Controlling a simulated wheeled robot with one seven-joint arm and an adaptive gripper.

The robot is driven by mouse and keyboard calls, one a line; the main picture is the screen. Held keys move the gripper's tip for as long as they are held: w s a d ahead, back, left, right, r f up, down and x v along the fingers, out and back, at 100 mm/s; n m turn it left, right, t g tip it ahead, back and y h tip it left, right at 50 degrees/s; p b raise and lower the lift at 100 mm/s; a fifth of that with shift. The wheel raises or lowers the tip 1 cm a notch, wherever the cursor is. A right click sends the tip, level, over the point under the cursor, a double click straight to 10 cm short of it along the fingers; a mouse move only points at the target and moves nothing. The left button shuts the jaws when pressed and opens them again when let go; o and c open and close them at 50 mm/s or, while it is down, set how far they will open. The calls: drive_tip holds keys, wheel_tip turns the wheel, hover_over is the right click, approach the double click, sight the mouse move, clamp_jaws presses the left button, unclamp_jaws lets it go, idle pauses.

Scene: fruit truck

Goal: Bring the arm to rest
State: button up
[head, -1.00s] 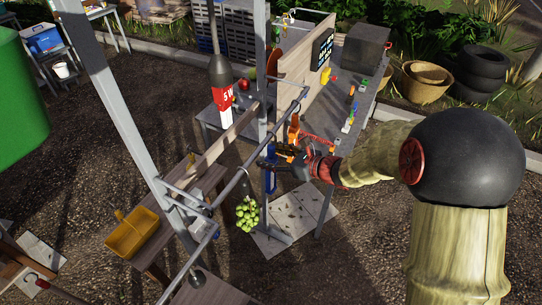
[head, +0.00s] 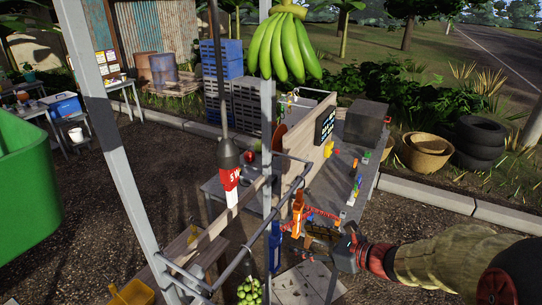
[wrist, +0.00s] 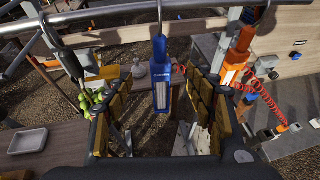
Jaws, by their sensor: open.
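My gripper (head: 318,240) is open and empty, held out beside the hanging rail in the head view. In the wrist view its two yellow-padded fingers (wrist: 161,90) stand wide apart. A blue hand tool (wrist: 162,75) hangs from a hook on the rail and shows between the fingers in that view. In the head view this blue tool (head: 275,246) hangs to the left of the fingertips, apart from them. An orange tool (head: 298,214) with a coiled red cord hangs just beyond the gripper.
A metal rail (wrist: 100,15) crosses close to my gripper. Green fruit (head: 249,291) hangs below it, and green bananas (head: 283,45) hang higher up. A grey post (head: 112,130) stands at the left. A counter (head: 345,170) with small coloured items is behind. Open gravel lies at the right.

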drive_tip(key=s+f+n+g+h+b, duration=0.1)
drive_tip(key=s+f+n+g+h, duration=0.2)
drive_tip(key=s+n, duration=0.5)
drive_tip(key=s+f+n+g+b, duration=0.2)
drive_tip(key=s+f+n+g, duration=0.2)
drive_tip(key=s+n, duration=0.4)
drive_tip(key=s+d+r+n+t+h+b, duration=0.3)
drive_tip(key=s+n+h+b, duration=0.3)
drive_tip(key=s+n+b, duration=0.2)
drive_tip(key=shift+s+d+r+n+h+b, duration=0.25)
drive_tip(key=shift+s+d+n+h+b, duration=0.15)
drive_tip(key=shift+d+n+b, duration=0.7)
